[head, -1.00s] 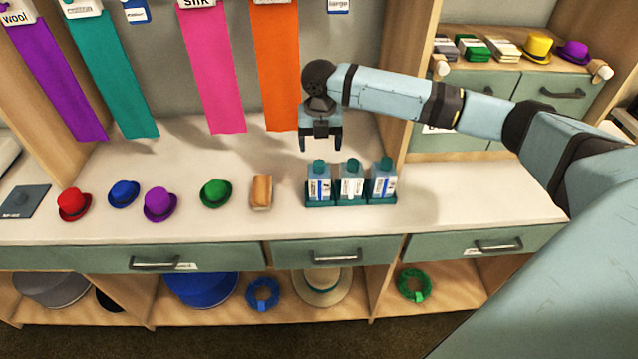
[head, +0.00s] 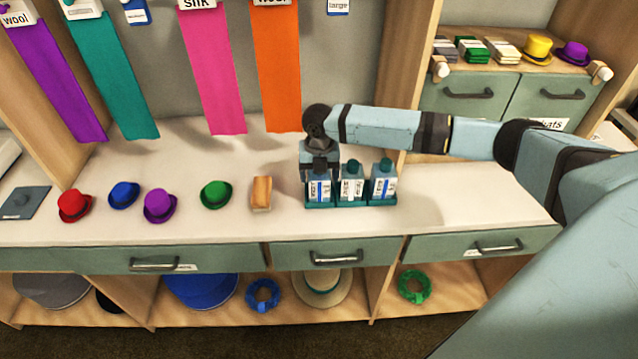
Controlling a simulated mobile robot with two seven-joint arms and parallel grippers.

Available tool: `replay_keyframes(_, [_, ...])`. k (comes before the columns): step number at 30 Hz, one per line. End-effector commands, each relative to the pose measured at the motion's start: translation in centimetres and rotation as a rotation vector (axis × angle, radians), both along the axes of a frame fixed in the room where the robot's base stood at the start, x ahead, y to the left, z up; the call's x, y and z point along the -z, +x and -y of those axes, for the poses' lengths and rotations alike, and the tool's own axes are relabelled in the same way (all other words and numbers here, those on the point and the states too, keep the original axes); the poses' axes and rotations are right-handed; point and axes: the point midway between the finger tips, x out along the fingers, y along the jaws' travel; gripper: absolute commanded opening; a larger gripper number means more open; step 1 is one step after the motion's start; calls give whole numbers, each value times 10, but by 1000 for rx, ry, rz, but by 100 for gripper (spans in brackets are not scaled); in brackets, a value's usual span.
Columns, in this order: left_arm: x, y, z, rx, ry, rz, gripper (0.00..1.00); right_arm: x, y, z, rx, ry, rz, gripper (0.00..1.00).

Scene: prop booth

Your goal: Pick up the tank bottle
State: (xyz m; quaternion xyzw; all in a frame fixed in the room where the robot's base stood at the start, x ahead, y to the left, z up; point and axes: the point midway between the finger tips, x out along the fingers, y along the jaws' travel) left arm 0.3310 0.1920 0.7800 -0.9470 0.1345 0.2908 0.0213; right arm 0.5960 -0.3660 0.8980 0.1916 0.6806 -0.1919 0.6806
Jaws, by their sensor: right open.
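Three small bottles with teal caps and white labels stand upright in a green holder (head: 352,204) on the counter: a left bottle (head: 319,189), a middle bottle (head: 351,184) and a right bottle (head: 383,181). The label writing is too small to read, so I cannot tell which is the tank bottle. My right gripper (head: 320,174) points down at the left bottle, open, with its fingers at either side of the cap. The cap is mostly hidden behind it. My left gripper is not in view.
A tan block (head: 261,193) and a green hat (head: 215,194) stand left of the holder, with purple, blue and red hats further left. The counter right of the holder is clear.

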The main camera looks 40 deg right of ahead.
Motion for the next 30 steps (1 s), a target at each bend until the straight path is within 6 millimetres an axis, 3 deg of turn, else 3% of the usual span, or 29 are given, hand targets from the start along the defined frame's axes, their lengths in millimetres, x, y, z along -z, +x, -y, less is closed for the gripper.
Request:
replay_keyframes(1, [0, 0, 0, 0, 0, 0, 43, 0, 0, 0, 0, 0, 0, 68])
replay_keyframes(6, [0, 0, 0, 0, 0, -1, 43, 0, 0, 0, 0, 0, 0, 31])
replay_keyframes(14, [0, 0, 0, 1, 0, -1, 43, -2, 0, 0, 0, 0, 1, 31])
replay_keyframes(20, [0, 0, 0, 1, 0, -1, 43, -15, 1, 0, 0, 1, 3, 31])
replay_keyframes(26, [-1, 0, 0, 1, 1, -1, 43, -55, 1, 0, 0, 1, 5, 31])
replay_keyframes(30, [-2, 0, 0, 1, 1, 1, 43, -97, 1, 0, -1, 1, 6, 31])
